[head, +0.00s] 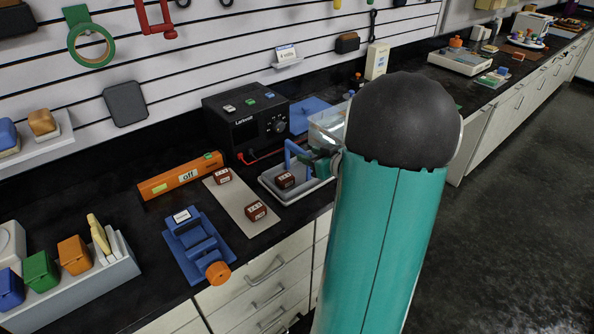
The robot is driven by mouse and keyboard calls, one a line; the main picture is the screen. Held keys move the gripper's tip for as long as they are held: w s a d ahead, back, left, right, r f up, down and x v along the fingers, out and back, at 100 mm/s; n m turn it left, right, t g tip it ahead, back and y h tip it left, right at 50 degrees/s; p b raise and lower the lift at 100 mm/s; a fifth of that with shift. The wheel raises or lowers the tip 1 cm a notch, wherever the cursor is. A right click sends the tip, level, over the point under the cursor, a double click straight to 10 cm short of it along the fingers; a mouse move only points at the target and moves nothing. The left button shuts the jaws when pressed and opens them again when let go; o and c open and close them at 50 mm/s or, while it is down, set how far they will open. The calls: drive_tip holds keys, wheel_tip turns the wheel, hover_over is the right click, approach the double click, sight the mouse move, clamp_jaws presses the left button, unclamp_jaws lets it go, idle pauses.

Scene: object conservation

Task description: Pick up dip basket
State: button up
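A blue upright handle (290,156), which looks like part of the dip basket, rises over a shallow grey tray (271,192) on the black counter. A small dark red-brown block (285,180) with a white label sits in the tray, below the handle. My gripper (318,162) is beside the handle's right part, level with its upper half, and partly hidden by my teal and black arm. The fingertips are too small to tell whether they touch or grip the handle. The rest of the basket is hard to make out.
A black power supply (240,125) with a red lead stands behind the tray. A clear container (328,125) is close behind my gripper. Left are a pale plate (237,205) with two labelled blocks, an orange bar (180,176) marked "off" and a blue clamp (195,245).

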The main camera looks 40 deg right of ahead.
sight(301, 150)
drive_tip(key=x, duration=0.5)
drive_tip(key=shift+f, duration=0.25)
drive_tip(key=shift+d, duration=0.1)
drive_tip(key=shift+c, duration=0.2)
clamp_jaws()
drive_tip(key=shift+r, duration=0.1)
